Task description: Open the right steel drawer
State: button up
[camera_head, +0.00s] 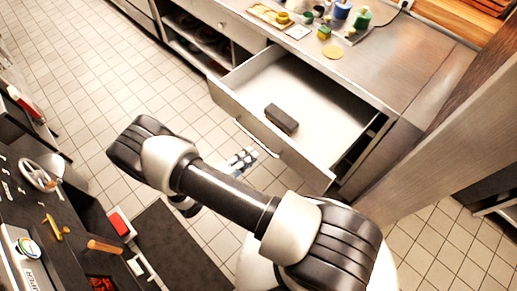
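The right steel drawer (325,92) is pulled well out from under the steel counter, and its pale inside shows. A dark oblong block (281,118) lies in it. A thin bar handle (262,144) runs along the drawer's front. My arm crosses the view in front of the drawer. A small grey and white part, which looks like my gripper (240,160), shows just beyond the arm, close to the handle. It is partly hidden by my arm, and I cannot tell whether its fingers are open or touch the handle.
Open shelves (200,40) are left of the drawer. A dark cooking unit (60,225) with a wheel stands at lower left. A dark mat (180,250) lies on the tiled floor, which is clear at upper left.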

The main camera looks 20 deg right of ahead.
jog(key=v, duration=0.4)
dwell(0.5)
jog(key=s+d+r+m+g+y, duration=0.1)
jog(key=d+r+m+g+y, duration=0.2)
jog(key=r+m, duration=0.75)
jog(key=s+d+r+m+g+y, duration=0.1)
jog(key=s+r+m+g+y, duration=0.3)
jog(key=r+m, duration=0.7)
jog(key=s+r+m+t+y, duration=0.3)
jog(key=s+r+m, duration=0.2)
jog(key=r+m, duration=0.3)
jog(key=s+r+m+t+y, duration=0.2)
jog(key=s+r+m+y, duration=0.2)
jog(key=r+m, duration=0.4)
jog(key=shift+s+r+m+t, duration=0.25)
jog(key=shift+s+m+t, duration=0.25)
jog(key=shift+m, duration=1.05)
jog(key=shift+d, duration=0.15)
